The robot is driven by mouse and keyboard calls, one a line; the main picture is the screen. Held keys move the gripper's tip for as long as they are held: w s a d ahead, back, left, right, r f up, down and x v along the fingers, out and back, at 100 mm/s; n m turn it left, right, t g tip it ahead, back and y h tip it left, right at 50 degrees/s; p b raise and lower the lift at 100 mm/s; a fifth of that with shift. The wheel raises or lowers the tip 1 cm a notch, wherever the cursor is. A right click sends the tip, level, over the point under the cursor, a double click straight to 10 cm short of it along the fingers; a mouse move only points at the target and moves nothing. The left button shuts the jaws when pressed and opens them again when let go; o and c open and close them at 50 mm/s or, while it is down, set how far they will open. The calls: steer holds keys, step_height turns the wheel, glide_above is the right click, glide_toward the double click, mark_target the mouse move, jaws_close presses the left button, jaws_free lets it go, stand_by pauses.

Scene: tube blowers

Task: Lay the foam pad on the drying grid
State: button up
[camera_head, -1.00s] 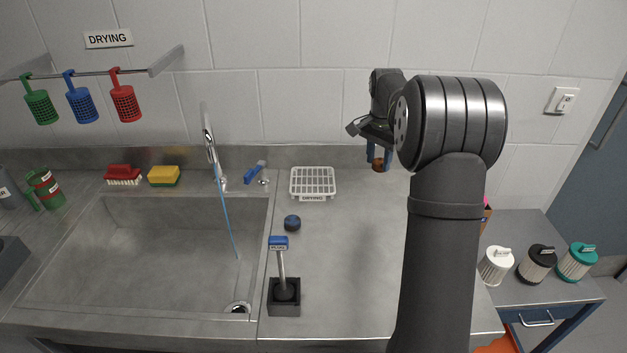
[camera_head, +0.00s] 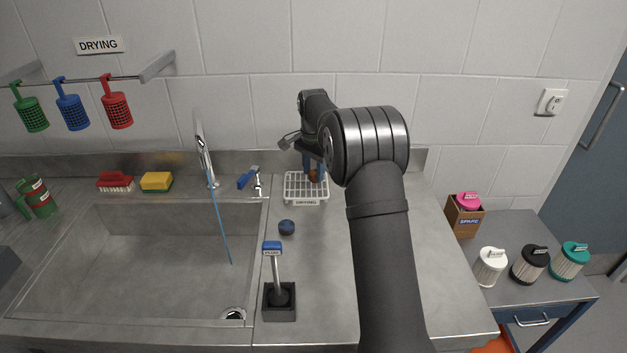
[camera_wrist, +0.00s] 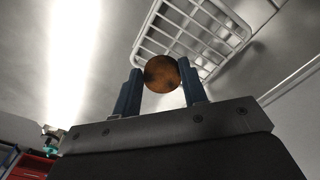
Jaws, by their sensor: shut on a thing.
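The foam pad is a small brown-orange round piece, and in the wrist view the pad (camera_wrist: 162,73) sits between the two blue fingers of my gripper (camera_wrist: 160,92). My gripper is shut on it. In the head view the foam pad (camera_head: 313,175) shows below my wrist, in front of the back part of the grid. The white wire drying grid (camera_head: 306,201) stands on the counter near the back wall, with a label on its front. In the wrist view the grid (camera_wrist: 215,35) lies beyond the pad. I cannot tell the exact height of the pad above the grid.
A dark blue round piece (camera_head: 287,227) and a blue-topped tool in a black stand (camera_head: 279,302) are in front of the grid. A faucet (camera_head: 204,160) and sink are left. Filters stand on the right side table (camera_head: 510,235). Counter right of the stand is partly clear.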

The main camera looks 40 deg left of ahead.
mark_target(313, 174)
steer(key=shift+f, duration=1.9)
steer(key=o, duration=0.9)
steer(key=shift+f, duration=0.1)
steer(key=shift+o, duration=0.2)
step_height(313, 174, up, 12)
steer(key=shift+f, duration=4)
